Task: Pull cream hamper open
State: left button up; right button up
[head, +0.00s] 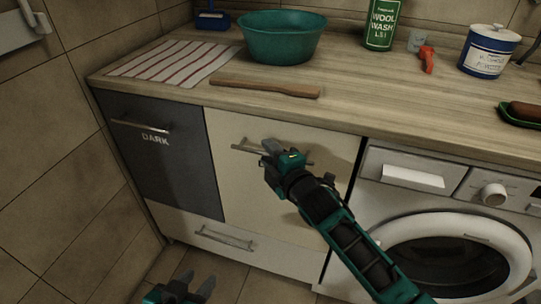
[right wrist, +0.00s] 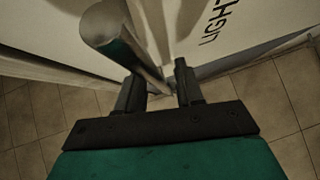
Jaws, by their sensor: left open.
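The cream hamper (head: 225,125) is the cream front between the dark hamper and the washer. Its front looks flush in the head view, and the word LIGHT shows on it in the right wrist view (right wrist: 210,60). Its metal bar handle (head: 241,148) runs across near the top. My right gripper (head: 269,152) is at this handle, hiding its middle. In the right wrist view the bar (right wrist: 125,45) runs between my two fingers (right wrist: 160,90); whether they press on it cannot be told. My left gripper (head: 190,287) is open and empty, low over the floor.
A dark hamper (head: 175,175) stands to the left and a washing machine (head: 390,205) to the right. A drawer with a handle (head: 226,239) is below. The counter (head: 350,110) holds a teal basin (head: 282,40), a striped cloth (head: 170,62) and a wooden stick (head: 265,87).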

grip_shut()
dwell(0.3)
dwell(0.3)
